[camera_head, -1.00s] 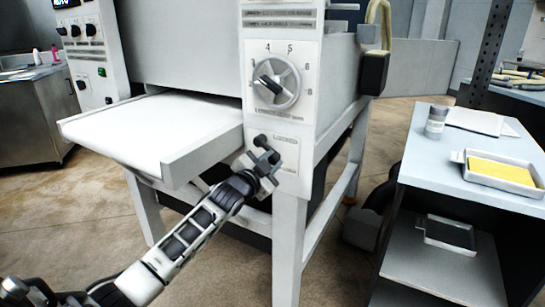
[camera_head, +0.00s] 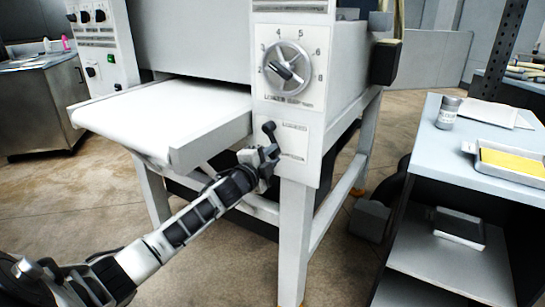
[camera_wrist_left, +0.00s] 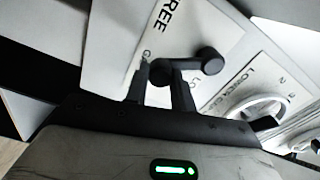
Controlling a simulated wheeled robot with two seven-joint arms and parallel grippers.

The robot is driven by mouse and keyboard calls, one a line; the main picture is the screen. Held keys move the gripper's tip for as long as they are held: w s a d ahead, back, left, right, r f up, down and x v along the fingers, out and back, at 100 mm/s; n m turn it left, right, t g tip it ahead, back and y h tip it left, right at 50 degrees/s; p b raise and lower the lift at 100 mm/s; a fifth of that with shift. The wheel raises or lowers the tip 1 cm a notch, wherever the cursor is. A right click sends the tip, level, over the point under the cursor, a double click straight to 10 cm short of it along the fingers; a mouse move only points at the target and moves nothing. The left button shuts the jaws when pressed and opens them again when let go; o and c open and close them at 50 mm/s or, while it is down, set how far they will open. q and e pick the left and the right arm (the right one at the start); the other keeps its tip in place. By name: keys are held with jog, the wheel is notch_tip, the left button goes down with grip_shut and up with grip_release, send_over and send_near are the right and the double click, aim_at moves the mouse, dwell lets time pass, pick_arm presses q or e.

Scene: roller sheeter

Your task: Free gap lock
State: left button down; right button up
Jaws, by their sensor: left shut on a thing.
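The gap lock is a small black lever (camera_head: 268,128) on the pale front panel of the sheeter, below the round gap dial (camera_head: 288,70). Its round black end (camera_wrist_left: 207,60) shows close up in the left wrist view, beside the fingers. My left gripper (camera_head: 268,155) is at the lever, coming from the lower left. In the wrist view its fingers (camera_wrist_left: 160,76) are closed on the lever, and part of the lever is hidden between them. A "FREE" label (camera_wrist_left: 172,20) shows on the panel there. My right gripper is not in view.
The white infeed table (camera_head: 165,115) juts out left of the panel, above my left arm. A sheeter leg (camera_head: 293,245) stands below the panel. A shelf cart (camera_head: 425,160) with a jar (camera_head: 448,112) and a yellow-filled tray (camera_head: 512,165) stands at right.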

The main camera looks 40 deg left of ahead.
pick_arm(q)
jog(key=shift+f, duration=0.1)
dwell(0.3)
jog(key=c, duration=1.2)
grip_release()
jog(key=shift+s, duration=0.1)
jog(key=s, duration=1)
jog(key=s+d, duration=0.1)
jog(key=s, duration=0.4)
jog(key=shift+s+d, duration=0.1)
jog(key=shift+s, duration=0.25)
jog(key=s+d+f+n+g+h+p, duration=0.15)
jog(key=s+d+f+n+g, duration=0.4)
jog(key=d+f, duration=0.7)
jog(key=s+d+f+n+h, duration=0.1)
jog(key=s+d+n, duration=0.1)
jog(key=d, duration=0.3)
jog(key=s+d+f+n+g+h, duration=0.1)
jog(key=s+d+n, duration=0.1)
jog(key=s+d, duration=0.3)
jog(key=s+d+f+n+h, duration=0.1)
jog(key=s+d+f+n, duration=0.1)
jog(key=d, duration=0.3)
jog(key=shift+s+n+g+p, duration=0.3)
jog(key=shift+s+n+g, duration=0.05)
jog(key=shift+s, duration=0.45)
